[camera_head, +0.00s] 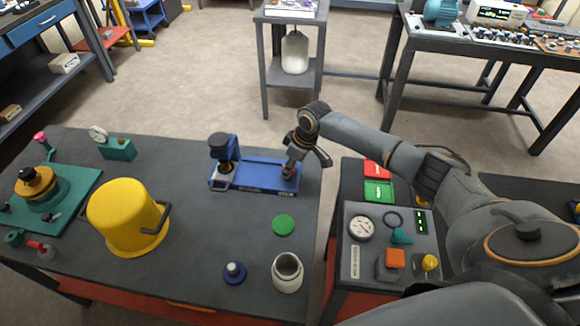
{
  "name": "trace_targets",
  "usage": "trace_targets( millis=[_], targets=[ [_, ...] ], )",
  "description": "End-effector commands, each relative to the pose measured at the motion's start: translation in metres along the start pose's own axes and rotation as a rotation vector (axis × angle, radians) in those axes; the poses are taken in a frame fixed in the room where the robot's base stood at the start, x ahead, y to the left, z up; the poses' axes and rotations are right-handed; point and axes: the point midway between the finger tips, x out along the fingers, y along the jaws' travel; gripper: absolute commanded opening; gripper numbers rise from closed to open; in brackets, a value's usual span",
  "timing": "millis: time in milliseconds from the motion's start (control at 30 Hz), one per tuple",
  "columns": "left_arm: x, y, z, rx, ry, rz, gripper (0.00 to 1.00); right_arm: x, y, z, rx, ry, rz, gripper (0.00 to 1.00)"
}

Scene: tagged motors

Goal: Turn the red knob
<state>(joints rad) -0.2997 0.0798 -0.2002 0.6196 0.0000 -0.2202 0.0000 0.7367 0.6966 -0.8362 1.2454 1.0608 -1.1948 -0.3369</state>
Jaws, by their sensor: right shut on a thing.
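A blue bench device (255,175) with a dark upright head at its left end stands at the back of the dark workbench. A small red knob (288,173) sits at the right end of its base and is mostly hidden by my right gripper (289,167). My right gripper points down from above and is shut on the red knob. My left gripper is out of view.
A yellow bucket (122,215), a green disc (284,225), a pale jar (287,272) and a blue round piece (234,273) stand on the workbench (190,275). A control panel (370,262) with gauge and buttons lies right, below my arm.

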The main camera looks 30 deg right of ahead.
Motion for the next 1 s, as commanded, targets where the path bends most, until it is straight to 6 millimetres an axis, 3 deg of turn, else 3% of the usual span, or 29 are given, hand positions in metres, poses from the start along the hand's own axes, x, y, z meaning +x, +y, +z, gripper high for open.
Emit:
trace_targets(
  millis=[33,167,500,1000],
  targets=[
    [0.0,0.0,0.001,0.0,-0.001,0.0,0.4,0.001,0.0,0.002,0.001,-0.005,0.0,0.41],
    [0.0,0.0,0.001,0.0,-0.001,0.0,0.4,0.001,0.0,0.002,0.001,-0.004,0.0,0.68],
    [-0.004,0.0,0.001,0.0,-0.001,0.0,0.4,-0.001,0.0,0.0,0.011,-0.002,0.003,0.69],
    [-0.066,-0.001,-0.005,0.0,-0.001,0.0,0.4,-0.005,-0.004,-0.003,0.4,-0.004,0.122,0.69]
  ],
)
